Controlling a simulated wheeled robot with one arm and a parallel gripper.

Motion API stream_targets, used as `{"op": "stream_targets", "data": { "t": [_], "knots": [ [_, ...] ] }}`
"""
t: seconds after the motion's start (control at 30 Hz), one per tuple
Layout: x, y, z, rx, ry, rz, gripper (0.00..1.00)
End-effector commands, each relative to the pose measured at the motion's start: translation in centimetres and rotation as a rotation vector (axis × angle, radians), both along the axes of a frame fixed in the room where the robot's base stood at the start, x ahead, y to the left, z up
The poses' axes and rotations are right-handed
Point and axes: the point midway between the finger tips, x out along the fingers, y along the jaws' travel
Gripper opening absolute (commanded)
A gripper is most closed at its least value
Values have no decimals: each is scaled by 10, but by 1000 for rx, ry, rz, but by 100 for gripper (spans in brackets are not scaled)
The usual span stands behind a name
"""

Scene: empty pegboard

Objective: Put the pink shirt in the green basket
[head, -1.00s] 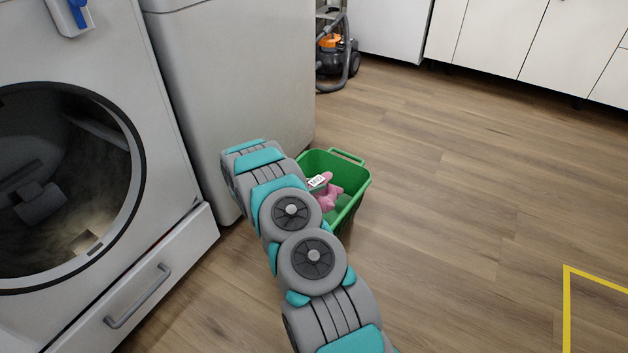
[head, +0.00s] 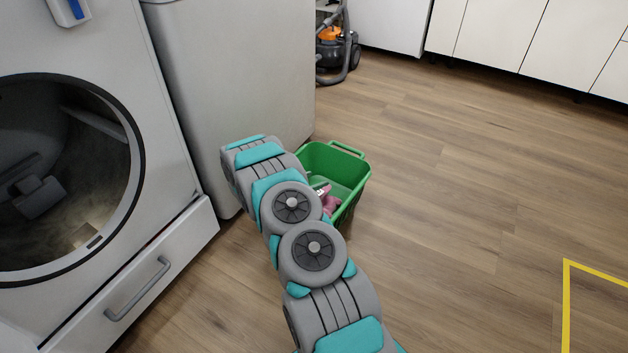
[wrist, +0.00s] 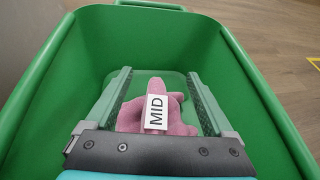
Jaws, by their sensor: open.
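The green basket (head: 350,171) stands on the floor in front of the white appliance in the head view, partly hidden by my arm. The pink shirt (head: 329,201) is inside it, low down and partly covered by my arm. In the wrist view the pink shirt (wrist: 175,112) lies crumpled with a white "MID" tag at the bottom of the green basket (wrist: 240,75). My gripper (wrist: 160,95) is open, pointing down into the basket. Its two fingers are apart on either side of the shirt, and no grip on it shows.
A washing machine (head: 165,215) with an open round drum stands at the left, and a white appliance (head: 240,75) is beside it. A vacuum cleaner (head: 335,50) is at the back. Yellow floor tape (head: 566,300) is at the right. The wooden floor right of the basket is clear.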

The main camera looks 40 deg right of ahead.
Motion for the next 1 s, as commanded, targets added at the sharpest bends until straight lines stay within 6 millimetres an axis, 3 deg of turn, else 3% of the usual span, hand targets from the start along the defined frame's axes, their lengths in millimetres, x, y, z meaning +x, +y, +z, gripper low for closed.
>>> {"op": "stream_targets", "data": {
  "t": [0.17,0.53,1.0],
  "knots": [
    [-1,14,5,0,0,4,87],
    [-9,64,27,0,0,2,87],
    [-11,71,29,0,0,0,87]
  ]
}}
